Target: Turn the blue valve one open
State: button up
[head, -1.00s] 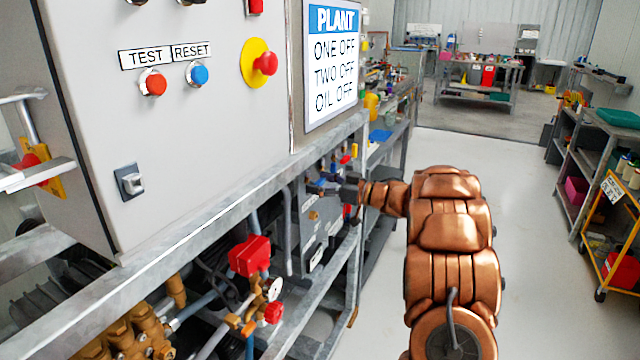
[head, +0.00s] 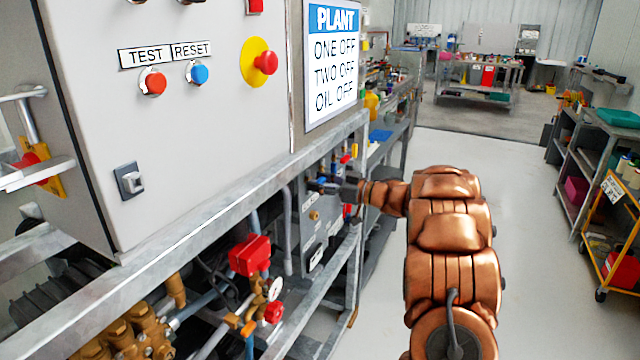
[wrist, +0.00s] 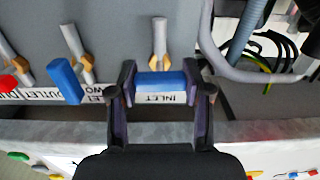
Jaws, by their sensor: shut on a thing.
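A blue valve handle (wrist: 160,85) lies level across the wrist view, with a metal stem and brass fitting behind it and a label reading INLET, upside down, beside it. My gripper (wrist: 158,88) is shut on this blue handle, one finger at each end. A second blue handle (wrist: 64,81) stands tilted to its left, apart from my gripper, with its label partly hidden. In the head view my gripper (head: 334,187) is at the grey valve panel (head: 318,225) under the frame's top rail; the held handle is mostly hidden there.
A red handle (wrist: 9,82) sits at the wrist view's left edge. A grey pipe (wrist: 235,68) bends close to my gripper's right side. The metal frame rail (head: 240,205) runs beside my arm. The plant sign (head: 331,60) reads ONE OFF, TWO OFF, OIL OFF.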

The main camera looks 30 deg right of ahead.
jog(key=n+b, duration=0.2)
jog(key=n, duration=0.2)
jog(key=shift+f, duration=0.15)
jog(key=n+b, duration=0.4)
jog(key=shift+n, duration=0.4)
jog(key=n+b, duration=0.4)
jog(key=shift+f, duration=0.15)
jog(key=n+b, duration=0.4)
jog(key=shift+n, duration=0.3)
jog(key=shift+r+b, duration=0.25)
jog(key=shift+b, duration=0.1)
jog(key=o, duration=1.2)
